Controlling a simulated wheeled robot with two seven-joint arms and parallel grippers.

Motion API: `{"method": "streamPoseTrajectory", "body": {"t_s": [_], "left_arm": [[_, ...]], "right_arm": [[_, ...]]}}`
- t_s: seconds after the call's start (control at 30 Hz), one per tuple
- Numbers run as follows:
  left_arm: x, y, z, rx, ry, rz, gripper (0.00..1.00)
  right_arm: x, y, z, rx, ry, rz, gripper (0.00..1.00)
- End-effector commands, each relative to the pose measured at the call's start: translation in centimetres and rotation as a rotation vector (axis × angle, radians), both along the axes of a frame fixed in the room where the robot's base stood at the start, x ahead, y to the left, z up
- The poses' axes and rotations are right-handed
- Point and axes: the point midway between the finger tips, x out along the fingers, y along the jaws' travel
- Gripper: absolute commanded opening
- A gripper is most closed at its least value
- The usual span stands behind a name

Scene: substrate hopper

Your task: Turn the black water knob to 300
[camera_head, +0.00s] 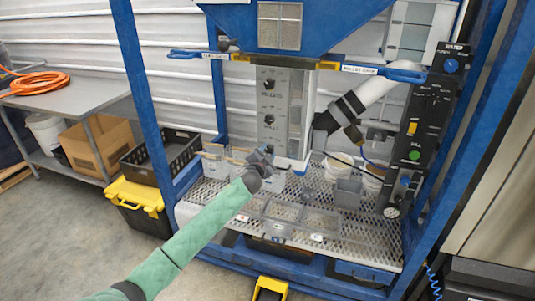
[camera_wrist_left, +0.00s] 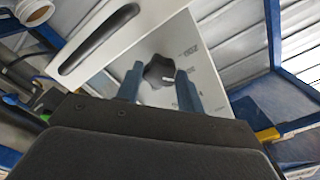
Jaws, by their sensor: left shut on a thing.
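The black water knob (camera_wrist_left: 159,70) shows in the left wrist view as a lobed knob on a pale panel (camera_wrist_left: 208,75). A small light mark shows on its near side. My left gripper (camera_wrist_left: 160,80) is shut on the knob, with one blue-grey finger on each side. Printed numbers (camera_wrist_left: 193,51) beside the knob are too small to read surely. In the head view my left gripper (camera_head: 262,157) is at the lower part of the grey control panel (camera_head: 272,104) and hides the knob there. Two other black knobs (camera_head: 269,84) sit above it. My right gripper is not in view.
The blue hopper frame (camera_head: 147,90) stands around the panel. A perforated tray shelf (camera_head: 345,233) below holds several bins and cups. A black switch box (camera_head: 423,130) is at the right. A yellow-lidded box (camera_head: 135,197) stands at the left. The floor (camera_head: 70,245) at lower left is clear.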

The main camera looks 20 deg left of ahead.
Motion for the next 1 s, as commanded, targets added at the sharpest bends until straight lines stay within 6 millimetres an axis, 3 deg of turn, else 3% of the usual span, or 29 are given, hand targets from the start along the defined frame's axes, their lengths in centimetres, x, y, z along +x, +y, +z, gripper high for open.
{"method": "streamPoseTrajectory", "body": {"t_s": [0.7,0.73,0.8,1.0], "left_arm": [[-0.02,-0.07,-0.12,0.081,-0.002,-0.001,0.15],[-0.02,-0.07,-0.12,0.081,-0.002,-0.001,0.43],[-0.02,-0.06,-0.11,0.081,-0.002,-0.001,0.57],[-0.01,-0.04,-0.06,0.08,-0.002,-0.001,0.59]], "right_arm": [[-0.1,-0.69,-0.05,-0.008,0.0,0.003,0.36],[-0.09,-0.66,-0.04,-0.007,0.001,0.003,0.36],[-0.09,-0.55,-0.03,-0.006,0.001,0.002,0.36],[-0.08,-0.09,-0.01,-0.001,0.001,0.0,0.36]]}}
